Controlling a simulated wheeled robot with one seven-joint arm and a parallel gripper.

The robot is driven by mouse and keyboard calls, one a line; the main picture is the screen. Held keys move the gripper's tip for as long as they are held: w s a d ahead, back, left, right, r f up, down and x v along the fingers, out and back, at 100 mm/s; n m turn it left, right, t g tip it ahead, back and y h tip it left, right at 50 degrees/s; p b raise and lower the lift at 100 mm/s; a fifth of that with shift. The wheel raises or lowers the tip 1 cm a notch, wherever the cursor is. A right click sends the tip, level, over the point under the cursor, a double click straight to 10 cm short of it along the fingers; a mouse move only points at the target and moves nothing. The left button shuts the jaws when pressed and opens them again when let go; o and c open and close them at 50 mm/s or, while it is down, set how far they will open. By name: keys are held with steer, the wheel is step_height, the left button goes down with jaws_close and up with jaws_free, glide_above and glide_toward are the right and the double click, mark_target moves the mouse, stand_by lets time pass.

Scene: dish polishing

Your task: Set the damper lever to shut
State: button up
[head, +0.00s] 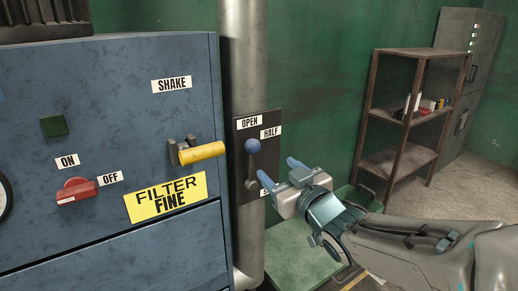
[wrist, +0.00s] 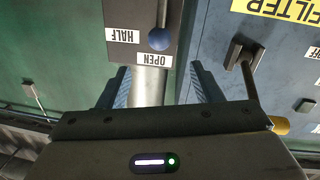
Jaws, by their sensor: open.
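The damper lever has a blue ball knob (head: 253,146) on a thin rod, mounted on a dark plate (head: 241,165) fixed to the grey pipe. The knob is just below the OPEN label (head: 249,122) and close to the HALF label (head: 271,132); I cannot tell the exact setting. A lower label starting with S (head: 265,192) is mostly hidden by my gripper. My gripper (head: 280,171) is open and empty, right of and a little below the knob. In the wrist view, upside down, the knob (wrist: 159,38) shows beyond the open fingers (wrist: 163,80), not touching them.
The blue cabinet (head: 110,120) stands left of the plate, with a yellow handle (head: 201,153) sticking out and a red switch (head: 76,190). The grey pipe (head: 243,60) runs vertically behind the plate. A brown shelf (head: 405,115) stands at right, before a green wall.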

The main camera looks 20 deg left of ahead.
mark_target(256, 150)
steer(key=p+x, duration=0.2)
steer(key=x, duration=0.9)
steer(key=shift+w+a+p, duration=0.2)
steer(key=shift+a+p, duration=0.05)
steer(key=shift+p, duration=0.15)
steer(key=c, duration=1.3)
